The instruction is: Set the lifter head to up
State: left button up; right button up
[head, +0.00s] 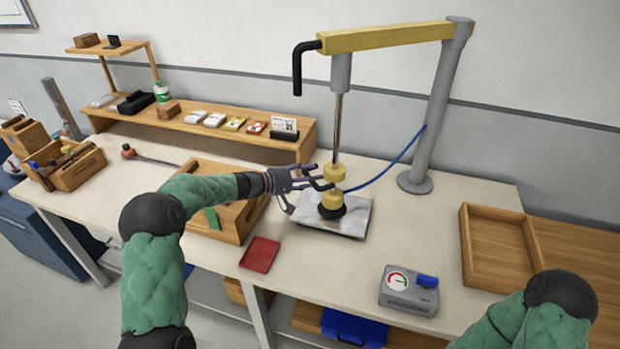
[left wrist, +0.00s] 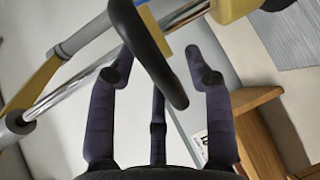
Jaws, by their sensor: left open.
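The lifter has a grey post (head: 437,120), a yellow beam (head: 385,38) and a shiny rod (head: 338,125) hanging down. The lifter head at the rod's lower end has yellow parts (head: 333,199) and a black cup that sits low, at a metal plate (head: 358,217) on the table. My left gripper (head: 306,187) is open just left of the head. In the left wrist view, a black handle (left wrist: 150,50) passes between or in front of the spread fingers (left wrist: 160,65); I cannot tell whether they touch it. A yellow part of the head (left wrist: 232,8) shows at the top. My right gripper is out of view.
A wooden tray (head: 247,228) lies under my left forearm, with a red pad (head: 260,254) in front. A grey gauge box (head: 408,292) and an empty wooden tray (head: 466,247) are at the right. A blue hose (head: 388,168) runs to the head from the post.

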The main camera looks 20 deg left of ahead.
pick_arm(q)
grip_shut()
notch_tip(320, 180, up, 17)
jog(key=p, duration=0.4)
jog(key=shift+p, duration=0.3)
grip_release()
jog(key=shift+f, duration=0.1)
jog(key=v, duration=1.2)
